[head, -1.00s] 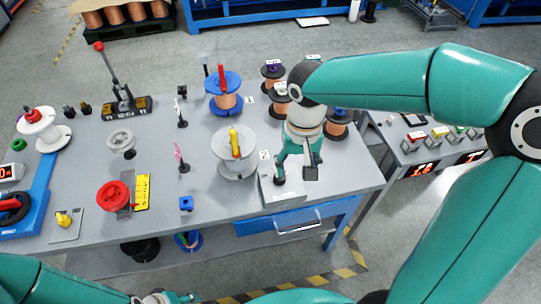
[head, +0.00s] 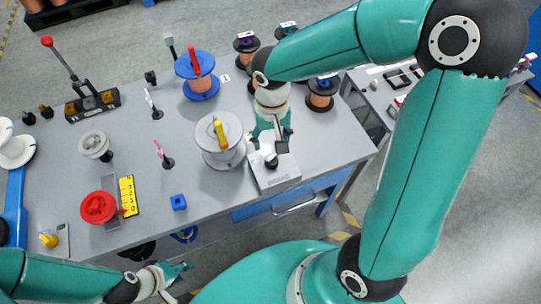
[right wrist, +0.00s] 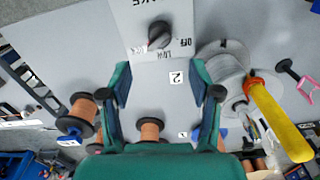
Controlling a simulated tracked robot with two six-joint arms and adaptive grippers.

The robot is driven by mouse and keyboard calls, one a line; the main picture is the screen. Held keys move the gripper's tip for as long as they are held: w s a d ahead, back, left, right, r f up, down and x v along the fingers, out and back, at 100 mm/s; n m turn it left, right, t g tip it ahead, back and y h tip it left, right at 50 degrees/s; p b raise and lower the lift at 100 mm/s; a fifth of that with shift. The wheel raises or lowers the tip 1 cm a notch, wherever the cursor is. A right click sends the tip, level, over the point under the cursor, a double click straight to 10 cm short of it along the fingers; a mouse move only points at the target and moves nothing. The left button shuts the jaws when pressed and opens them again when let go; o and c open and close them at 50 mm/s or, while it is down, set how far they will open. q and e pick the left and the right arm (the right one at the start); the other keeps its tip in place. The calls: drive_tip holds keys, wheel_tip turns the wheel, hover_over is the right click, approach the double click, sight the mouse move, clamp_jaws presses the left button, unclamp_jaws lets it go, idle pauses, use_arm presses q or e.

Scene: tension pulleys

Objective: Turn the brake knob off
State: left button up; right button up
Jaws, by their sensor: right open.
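The brake knob (right wrist: 158,36) is a dark round knob on a pale panel (right wrist: 127,26) with printed words; "OFF" and "LOW" are legible beside it. I cannot tell which mark it points to. In the head view the brake box (head: 283,176) stands at the table's front right, with its dark knob (head: 271,161) partly by my gripper. My right gripper (right wrist: 161,82) is open and empty, pointing down over the box, its fingers spread apart and not touching the knob. My left gripper (head: 178,281) is low at the front, off the table; its jaw state is unclear.
A white spool with a yellow handle (head: 219,132) stands close left of the box. Copper wire spools (head: 320,95) stand behind it. The table front is mostly clear.

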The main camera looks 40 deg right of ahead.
sight(272, 158)
wheel_tip(272, 158, down, 10)
drive_tip(key=shift+s+r, duration=0.1)
drive_tip(key=shift+r, duration=0.15)
drive_tip(key=c, duration=1.1)
